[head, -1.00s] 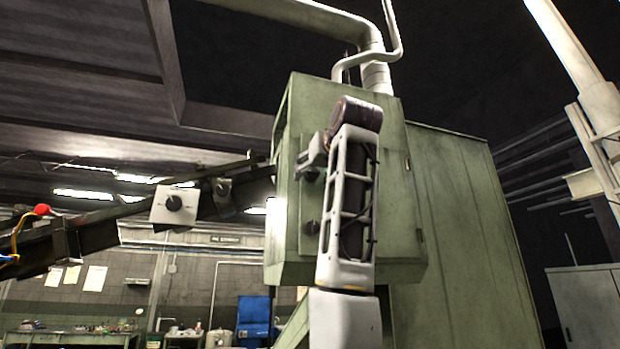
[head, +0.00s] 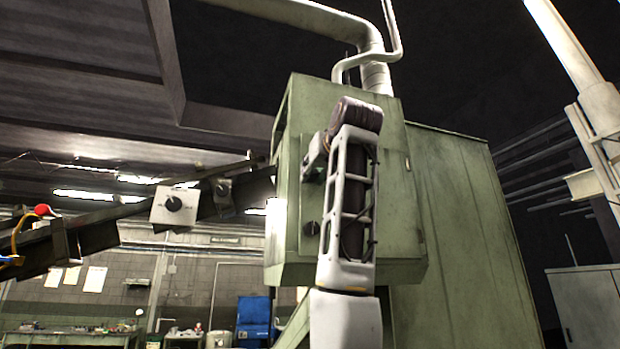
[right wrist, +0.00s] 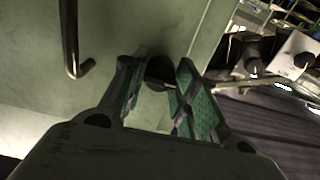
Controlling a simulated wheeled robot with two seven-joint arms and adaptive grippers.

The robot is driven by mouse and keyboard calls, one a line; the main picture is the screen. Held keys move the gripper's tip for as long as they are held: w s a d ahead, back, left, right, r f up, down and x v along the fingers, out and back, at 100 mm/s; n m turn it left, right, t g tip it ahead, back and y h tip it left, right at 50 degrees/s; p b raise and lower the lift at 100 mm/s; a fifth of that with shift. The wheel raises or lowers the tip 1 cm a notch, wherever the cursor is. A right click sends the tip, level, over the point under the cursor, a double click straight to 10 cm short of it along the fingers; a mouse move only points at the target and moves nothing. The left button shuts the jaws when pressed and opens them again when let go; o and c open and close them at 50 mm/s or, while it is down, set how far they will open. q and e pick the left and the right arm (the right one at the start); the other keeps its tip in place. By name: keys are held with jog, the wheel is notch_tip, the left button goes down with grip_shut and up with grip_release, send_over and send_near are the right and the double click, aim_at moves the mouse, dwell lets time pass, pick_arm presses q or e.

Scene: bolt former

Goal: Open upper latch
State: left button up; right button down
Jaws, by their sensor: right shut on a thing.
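The green cabinet (head: 388,200) stands at the centre of the head view. The upper latch, a dark knob (right wrist: 160,70), shows between the fingertips of my right gripper (right wrist: 156,78) in the right wrist view. The gripper is shut on this knob, and its fingers partly cover it. In the head view my right gripper (head: 314,160) is at the left part of the cabinet front, largely hidden by my own forearm. A lower dark knob (head: 311,228) sits below it on the same face. My left gripper is not in view.
A bent metal rod (right wrist: 73,45) stands out from the green panel in the right wrist view. A dark sloping conveyor (head: 100,228) with a white control box (head: 174,204) lies left of the cabinet. Pipes (head: 373,50) rise above it.

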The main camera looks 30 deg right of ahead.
jog(key=shift+m, duration=0.3)
jog(key=m, duration=0.3)
jog(key=shift+m+p, duration=0.3)
jog(key=shift+p, duration=0.1)
jog(key=shift+m, duration=3.3)
jog(key=c, duration=0.9)
grip_release()
